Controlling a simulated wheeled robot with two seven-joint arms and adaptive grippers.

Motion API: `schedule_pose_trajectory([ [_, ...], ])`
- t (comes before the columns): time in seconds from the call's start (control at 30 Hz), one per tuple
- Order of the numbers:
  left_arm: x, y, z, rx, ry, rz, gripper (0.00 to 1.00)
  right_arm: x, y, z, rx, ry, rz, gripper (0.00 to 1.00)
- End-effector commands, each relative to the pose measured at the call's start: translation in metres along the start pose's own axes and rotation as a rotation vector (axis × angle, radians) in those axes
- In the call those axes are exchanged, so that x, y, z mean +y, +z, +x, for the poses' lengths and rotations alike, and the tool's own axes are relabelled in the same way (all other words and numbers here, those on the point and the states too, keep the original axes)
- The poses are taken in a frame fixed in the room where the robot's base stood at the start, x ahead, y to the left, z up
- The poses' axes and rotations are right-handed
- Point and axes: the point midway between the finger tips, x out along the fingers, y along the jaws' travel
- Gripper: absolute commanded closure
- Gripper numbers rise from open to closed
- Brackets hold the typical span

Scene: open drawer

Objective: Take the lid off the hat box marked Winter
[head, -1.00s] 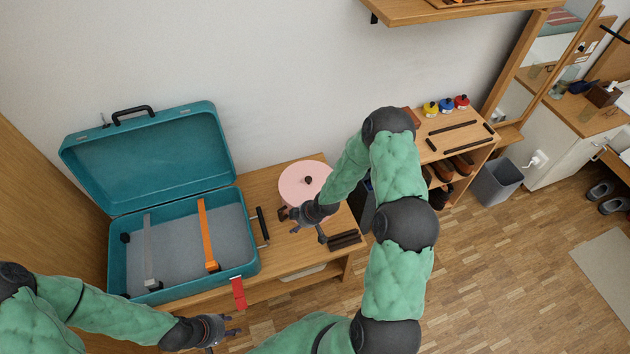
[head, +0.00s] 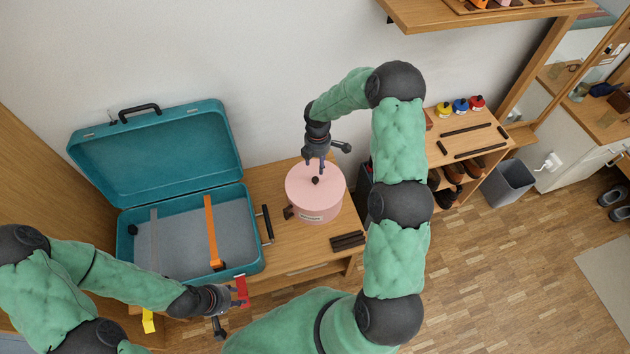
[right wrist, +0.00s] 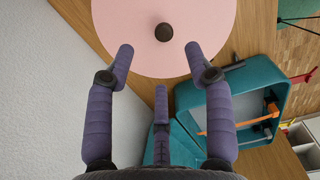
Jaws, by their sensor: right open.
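The pink round hat box (head: 315,205) stands on the wooden bench, with its lid (head: 302,181) on and a dark round knob (head: 315,180) at the lid's centre. A small label (head: 311,217) on its side is too small to read. My right gripper (head: 315,171) is open just above the lid, pointing down beside the knob. In the right wrist view the lid (right wrist: 150,55) and knob (right wrist: 164,32) lie just beyond the spread fingertips (right wrist: 160,60), with nothing between them. My left gripper (head: 232,312) is empty, in front of the bench near a red tag; its opening is unclear.
An open teal suitcase (head: 125,265) with an orange strap stands left of the hat box. Dark bars (head: 347,240) lie at the bench's front right. A shoe shelf (head: 465,143) with small coloured bottles and a grey bin (head: 510,183) stand further right.

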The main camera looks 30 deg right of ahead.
Motion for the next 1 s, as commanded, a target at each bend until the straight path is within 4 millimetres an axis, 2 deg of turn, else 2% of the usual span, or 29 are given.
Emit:
schedule_pose_trajectory([
  [0.03, -0.002, 0.0, 0.004, -0.001, 0.0, 0.0, 0.6, -0.001, 0.0, 0.011, 0.001, -0.004, 0.001, 0.46],
  [0.2, -0.004, 0.0, 0.012, -0.001, 0.0, 0.0, 0.6, -0.001, -0.001, 0.037, 0.001, -0.003, 0.002, 0.46],
  [0.47, -0.006, -0.001, 0.018, 0.0, 0.0, 0.0, 0.6, -0.001, -0.002, 0.054, 0.002, 0.001, 0.003, 0.46],
  [0.73, -0.013, -0.001, 0.036, 0.0, 0.0, 0.0, 0.6, -0.002, -0.007, 0.091, 0.002, -0.002, 0.003, 0.46],
  [0.83, -0.014, -0.001, 0.038, 0.0, 0.0, 0.0, 0.6, -0.002, -0.007, 0.099, 0.002, 0.0, 0.003, 0.46],
  [1.0, -0.013, -0.001, 0.037, 0.0, 0.0, 0.0, 0.6, -0.002, -0.007, 0.099, 0.002, 0.001, 0.004, 0.46],
])
